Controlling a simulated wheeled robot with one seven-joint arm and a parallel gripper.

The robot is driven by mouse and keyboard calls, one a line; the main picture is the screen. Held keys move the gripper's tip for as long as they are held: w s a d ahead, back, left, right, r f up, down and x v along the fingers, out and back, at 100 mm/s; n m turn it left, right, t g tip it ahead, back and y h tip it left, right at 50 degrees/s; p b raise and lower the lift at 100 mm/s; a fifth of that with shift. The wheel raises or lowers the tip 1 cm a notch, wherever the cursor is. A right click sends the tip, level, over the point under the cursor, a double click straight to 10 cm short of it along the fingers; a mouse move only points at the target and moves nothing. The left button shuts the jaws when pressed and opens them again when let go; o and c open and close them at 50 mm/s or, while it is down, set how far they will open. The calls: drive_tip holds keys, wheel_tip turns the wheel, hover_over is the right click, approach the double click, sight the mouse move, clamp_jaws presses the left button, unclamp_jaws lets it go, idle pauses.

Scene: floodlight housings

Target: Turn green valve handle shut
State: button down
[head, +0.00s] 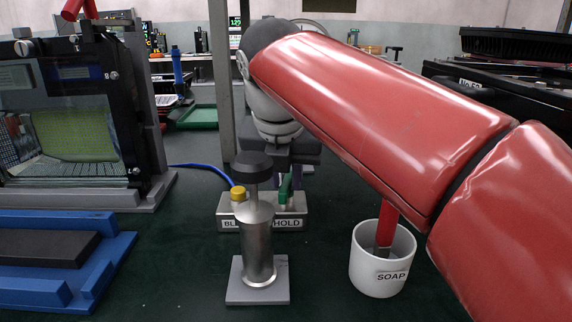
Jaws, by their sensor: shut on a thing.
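The green valve handle (285,189) stands on a grey metal block (290,222) in the middle of the head view. The block's label is partly hidden and ends in "HOLD". My gripper (292,172) comes down from above at the end of my red arm and is shut on the green handle. The dark gripper body covers the handle's upper part. The fingertips are hard to make out, and I cannot tell the handle's exact angle. A yellow cap (238,193) sits at the left end of the block.
A metal cylinder with a dark knob (258,240) stands on a plate just in front of the block. A white SOAP cup (372,273) holding a red-handled tool stands to the right, under my arm. Blue fixtures (110,265) and a framed panel (75,130) are at left.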

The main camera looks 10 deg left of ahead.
drive_tip(key=m+p, duration=0.1)
drive_tip(key=p, duration=0.1)
drive_tip(key=m+h+p, duration=0.1)
drive_tip(key=m+p, duration=0.1)
drive_tip(key=shift+a+r+m, duration=0.1)
drive_tip(key=shift+r+m, duration=0.2)
drive_tip(key=shift+r, duration=0.05)
drive_tip(key=m+p, duration=0.1)
drive_tip(key=m+h+p, duration=0.1)
drive_tip(key=shift+w+a+f+m+g, duration=0.1)
drive_tip(key=shift+f+m+g, duration=0.1)
drive_tip(key=shift+m+g, duration=0.15)
drive_tip(key=m+h, duration=0.1)
drive_tip(key=m, duration=0.1)
drive_tip(key=m+g, duration=0.1)
drive_tip(key=m, duration=0.1)
drive_tip(key=shift+w+f+m+h, duration=0.1)
drive_tip(key=shift+f+m+h, duration=0.05)
drive_tip(key=shift+m+h, duration=0.25)
drive_tip(key=m+g, duration=0.1)
drive_tip(key=m, duration=0.3)
drive_tip(key=shift+w+a+m+g+h, duration=0.1)
drive_tip(key=shift+m+g+h, duration=0.15)
drive_tip(key=shift+g+h, duration=0.1)
drive_tip(key=c, duration=1.4)
unclamp_jaws()
drive_tip(key=shift+c, duration=0.2)
